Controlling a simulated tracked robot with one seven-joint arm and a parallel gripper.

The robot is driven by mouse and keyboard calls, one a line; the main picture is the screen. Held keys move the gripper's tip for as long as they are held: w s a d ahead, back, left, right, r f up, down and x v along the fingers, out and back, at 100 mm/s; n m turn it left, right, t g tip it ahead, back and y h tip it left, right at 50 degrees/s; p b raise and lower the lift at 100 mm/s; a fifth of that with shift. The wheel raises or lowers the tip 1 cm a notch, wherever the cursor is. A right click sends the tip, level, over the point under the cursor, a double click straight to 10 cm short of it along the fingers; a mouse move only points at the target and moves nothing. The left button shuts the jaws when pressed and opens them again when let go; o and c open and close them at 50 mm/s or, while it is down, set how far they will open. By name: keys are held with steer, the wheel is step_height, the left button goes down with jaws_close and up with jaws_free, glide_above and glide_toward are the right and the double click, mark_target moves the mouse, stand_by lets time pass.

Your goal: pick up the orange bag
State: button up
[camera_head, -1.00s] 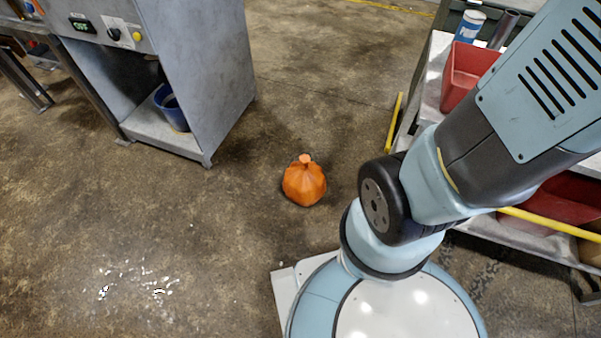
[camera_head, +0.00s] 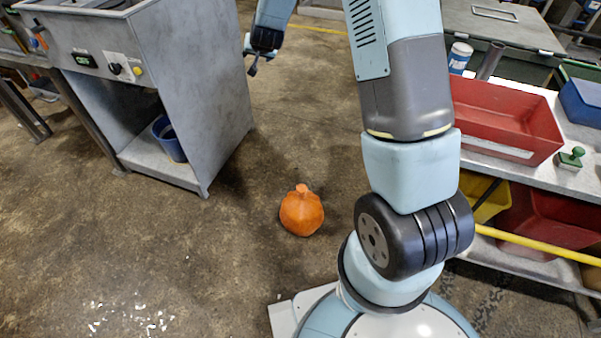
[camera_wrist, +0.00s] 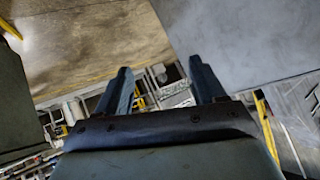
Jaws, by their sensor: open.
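The orange bag (camera_head: 301,211) stands on the concrete floor in the head view, with its tied knot upward. It is left of my base and in front of the grey machine cabinet. My gripper (camera_head: 252,68) is at the top of the head view, beside the cabinet's upper right corner, well beyond and above the bag. In the wrist view my gripper (camera_wrist: 160,82) shows two dark fingers spread apart with nothing between them. The bag is not visible in the wrist view.
The grey machine cabinet (camera_head: 205,95) stands at left, with a blue bucket (camera_head: 168,138) on its lower shelf. At right a bench carries a red bin (camera_head: 505,118), a blue bin and a green stamp-like object. A yellow rail (camera_head: 540,246) runs below. Floor around the bag is clear.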

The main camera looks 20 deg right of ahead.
steer(key=w+a+f+m+h, duration=0.1)
steer(key=w+f, duration=0.1)
steer(key=f, duration=0.6)
steer(key=w+a+f+m, duration=0.1)
steer(key=w+f, duration=0.1)
steer(key=f, duration=0.6)
steer(key=m+t+h, duration=0.2)
steer(key=h, duration=0.6)
glide_toward(301, 195)
steer(key=x, duration=0.7)
steer(key=shift+x, duration=3.35)
steer(key=shift+c, duration=0.5)
steer(key=shift+a, duration=0.1)
jaws_close()
